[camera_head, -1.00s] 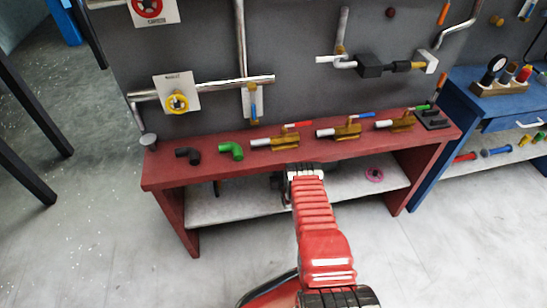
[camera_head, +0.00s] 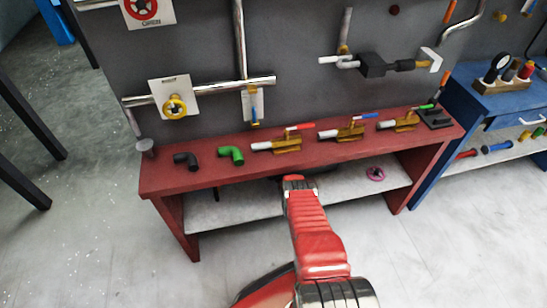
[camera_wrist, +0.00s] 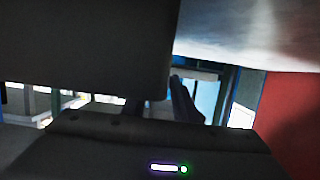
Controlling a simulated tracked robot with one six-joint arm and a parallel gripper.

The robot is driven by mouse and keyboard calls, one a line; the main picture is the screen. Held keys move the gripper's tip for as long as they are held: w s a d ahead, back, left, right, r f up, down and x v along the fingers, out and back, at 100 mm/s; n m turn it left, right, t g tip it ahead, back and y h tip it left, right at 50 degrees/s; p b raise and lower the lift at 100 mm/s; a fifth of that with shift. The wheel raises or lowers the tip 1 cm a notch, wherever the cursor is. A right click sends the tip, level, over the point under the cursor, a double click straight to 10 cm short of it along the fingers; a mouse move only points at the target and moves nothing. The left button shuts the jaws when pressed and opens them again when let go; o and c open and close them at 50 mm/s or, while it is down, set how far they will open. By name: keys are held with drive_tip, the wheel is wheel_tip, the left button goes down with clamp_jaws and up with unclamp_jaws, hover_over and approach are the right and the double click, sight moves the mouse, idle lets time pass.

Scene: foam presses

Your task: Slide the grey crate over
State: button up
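No grey crate shows clearly in the head view. A large, smooth dark grey shape (camera_wrist: 85,40) fills the upper left of the wrist view, close to my gripper; I cannot tell whether it is the crate. In the head view my arm reaches under the top of the red bench (camera_head: 165,182), over its pale lower shelf (camera_head: 240,208). The bench top hides my fingertips there. In the wrist view two dark finger-like parts of my gripper (camera_wrist: 160,105) show in shadow, partly behind the grey shape. Their opening and any contact are unclear.
Pipe fittings and brass valves (camera_head: 287,145) lie on the bench top. A pink ring (camera_head: 375,174) lies on the shelf at right. A blue bench (camera_head: 470,110) stands to the right. A red panel (camera_wrist: 290,125) borders the wrist view. The floor at left is mostly open.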

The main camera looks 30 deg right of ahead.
drive_tip(key=shift+w+d+f, duration=0.15)
drive_tip(key=shift+w, duration=0.35)
drive_tip(key=shift+c, duration=0.2)
clamp_jaws()
idle(1.1)
